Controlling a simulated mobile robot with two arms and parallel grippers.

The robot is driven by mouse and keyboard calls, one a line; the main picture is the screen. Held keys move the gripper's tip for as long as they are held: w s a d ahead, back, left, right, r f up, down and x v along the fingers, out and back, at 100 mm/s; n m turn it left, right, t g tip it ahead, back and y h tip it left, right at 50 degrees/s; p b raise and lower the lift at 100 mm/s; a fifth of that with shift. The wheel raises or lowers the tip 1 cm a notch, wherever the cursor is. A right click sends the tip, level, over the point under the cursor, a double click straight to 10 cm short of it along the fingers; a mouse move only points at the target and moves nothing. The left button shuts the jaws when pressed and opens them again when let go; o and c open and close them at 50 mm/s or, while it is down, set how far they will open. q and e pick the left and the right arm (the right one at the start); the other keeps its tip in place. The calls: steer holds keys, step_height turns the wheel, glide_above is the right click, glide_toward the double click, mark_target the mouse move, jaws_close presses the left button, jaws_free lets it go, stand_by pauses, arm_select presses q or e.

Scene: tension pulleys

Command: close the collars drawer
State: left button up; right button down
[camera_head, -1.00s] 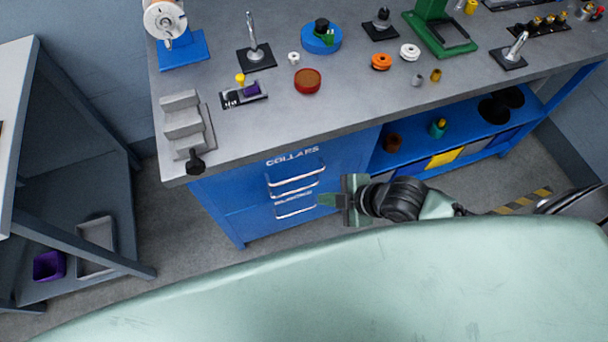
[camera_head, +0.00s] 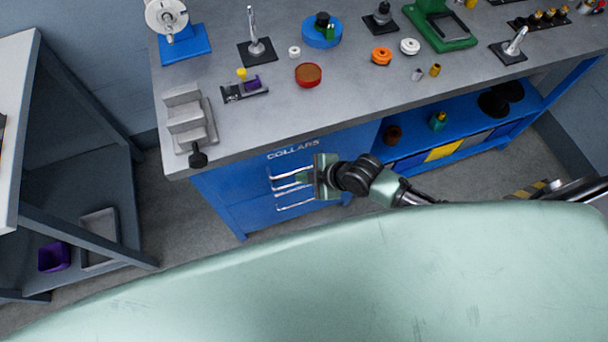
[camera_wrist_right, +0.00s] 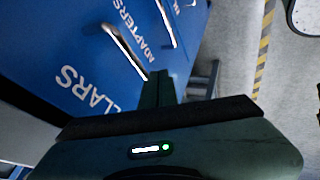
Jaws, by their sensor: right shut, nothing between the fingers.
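The collars drawer (camera_head: 293,155) is the blue front under the white COLLARS lettering, at the left end of the workbench. Its pale bar handle (camera_head: 284,174) shows below the lettering, and also in the right wrist view (camera_wrist_right: 125,48). My right gripper (camera_head: 303,177) is shut and empty, pointing left, just in front of the handles at their right end. In the right wrist view its fingers (camera_wrist_right: 160,86) are together beside the handle's end. I cannot tell whether they touch the drawer, or how far it stands out. My left gripper is not in view.
Lower drawers with handles (camera_head: 294,205) sit below, one marked ADAPTERS (camera_wrist_right: 136,30). The grey worktop (camera_head: 240,128) overhangs the drawers and carries several parts. An open blue shelf (camera_head: 410,146) lies right of the drawers. Floor is clear left of the cabinet.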

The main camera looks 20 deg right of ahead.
steer(key=w+b, duration=0.1)
steer(key=w, duration=0.3)
steer(key=shift+r+b, duration=0.15)
steer(key=shift+b, duration=0.15)
